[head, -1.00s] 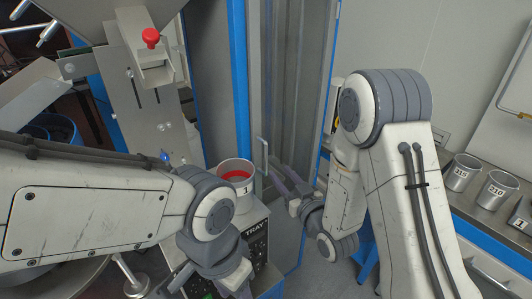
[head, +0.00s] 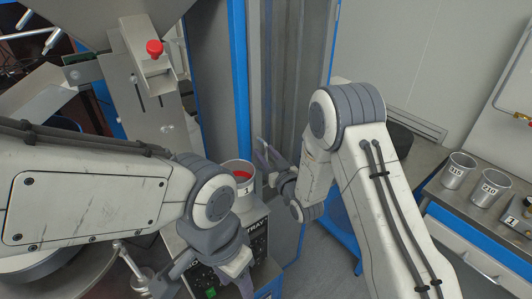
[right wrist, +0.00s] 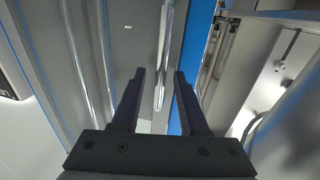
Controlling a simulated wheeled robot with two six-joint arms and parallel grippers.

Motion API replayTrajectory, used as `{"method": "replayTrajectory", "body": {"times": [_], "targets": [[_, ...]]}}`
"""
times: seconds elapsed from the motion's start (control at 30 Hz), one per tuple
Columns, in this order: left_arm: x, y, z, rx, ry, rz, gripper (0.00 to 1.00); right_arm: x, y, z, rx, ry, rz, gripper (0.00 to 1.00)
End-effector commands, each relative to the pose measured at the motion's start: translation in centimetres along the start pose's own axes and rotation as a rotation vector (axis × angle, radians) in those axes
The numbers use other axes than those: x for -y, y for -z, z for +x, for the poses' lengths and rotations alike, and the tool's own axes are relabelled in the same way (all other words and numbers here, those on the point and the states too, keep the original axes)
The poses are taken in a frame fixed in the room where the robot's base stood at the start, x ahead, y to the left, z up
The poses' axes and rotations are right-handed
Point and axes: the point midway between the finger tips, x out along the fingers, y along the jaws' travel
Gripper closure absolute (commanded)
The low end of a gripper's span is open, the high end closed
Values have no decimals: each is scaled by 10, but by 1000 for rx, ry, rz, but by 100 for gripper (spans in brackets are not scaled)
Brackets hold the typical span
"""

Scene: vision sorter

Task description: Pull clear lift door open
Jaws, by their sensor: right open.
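The clear lift door (head: 290,70) is a tall, see-through grey panel in a blue-edged frame at the centre of the head view. It looks shut. Its upright metal handle (right wrist: 163,60) shows in the right wrist view, ahead of and between my right fingertips. My right gripper (head: 265,165) is open at the door's left edge, by the handle; it also shows in the right wrist view (right wrist: 158,75). The fingers do not visibly grip the handle. My left gripper (head: 210,275) hangs low over the tray box, partly hidden by its wrist.
A white cup (head: 238,167) with red contents, marked 1, stands left of the door on the TRAY box (head: 257,240). Metal cups (head: 458,170) stand on the right bench. A chute with a red knob (head: 154,47) stands at upper left. Floor shows below the door.

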Motion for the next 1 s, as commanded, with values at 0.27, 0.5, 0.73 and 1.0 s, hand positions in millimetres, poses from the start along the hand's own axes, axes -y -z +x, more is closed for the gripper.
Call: {"method": "replayTrajectory", "body": {"times": [0.27, 0.5, 0.73, 1.0], "targets": [[0, 0, 0, 0, 0, 0, 50, 0, 0, 0, 0, 0, 0, 100], [0, 0, 0, 0, 0, 0, 50, 0, 0, 0, 0, 0, 0, 100], [0, 0, 0, 0, 0, 0, 50, 0, 0, 0, 0, 1, 0, 100], [0, 0, 0, 0, 0, 0, 50, 0, 0, 0, 0, 1, 0, 100]]}}
